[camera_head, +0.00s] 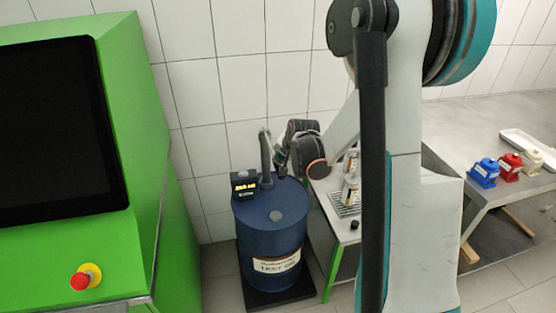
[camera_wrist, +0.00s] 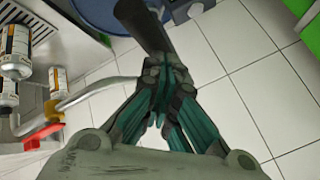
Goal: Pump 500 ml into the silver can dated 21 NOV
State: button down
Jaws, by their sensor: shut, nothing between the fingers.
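A blue drum (camera_head: 270,235) with a white label stands on a dark base. A grey upright pump part (camera_head: 265,155) and a small black box with a lit yellow display (camera_head: 244,185) are on its top. My gripper (camera_wrist: 165,75) is shut and empty beside a dark upright post (camera_wrist: 142,25); I cannot tell if they touch. In the wrist view a pale curved pipe (camera_wrist: 105,83) ends in a yellow fitting (camera_wrist: 52,110) with a red lever (camera_wrist: 42,137). Silver cans with orange and white labels (camera_wrist: 17,48) (camera_wrist: 57,80) are nearby; their dates are unreadable. My arm partly hides the cans (camera_head: 350,190) in the head view.
A green cabinet (camera_head: 150,130) with a black screen and a red stop button (camera_head: 80,281) stands left. Blue (camera_head: 484,173), red (camera_head: 510,166) and cream (camera_head: 533,160) containers sit on the right bench.

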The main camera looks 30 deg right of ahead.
jog(key=shift+s+f+b, duration=0.2)
jog(key=shift+f+b, duration=1.15)
jog(key=shift+f, duration=0.3)
jog(key=shift+s+f+b, duration=0.15)
jog(key=shift+f+b, duration=1.2)
jog(key=shift+f, duration=0.25)
dwell(2.8)
dwell(0.5)
jog(key=shift+w+d+r+p, duration=0.1)
jog(key=shift+w+r+p, duration=0.1)
jog(key=shift+r+p, duration=1.25)
jog(key=shift+w+a+r+p, duration=0.15)
jog(key=shift+r+p, duration=0.65)
jog(key=shift+r, duration=1.15)
jog(key=shift+w+d+r+p, duration=0.2)
jog(key=shift+r+p, duration=0.95)
jog(key=shift+r, duration=0.55)
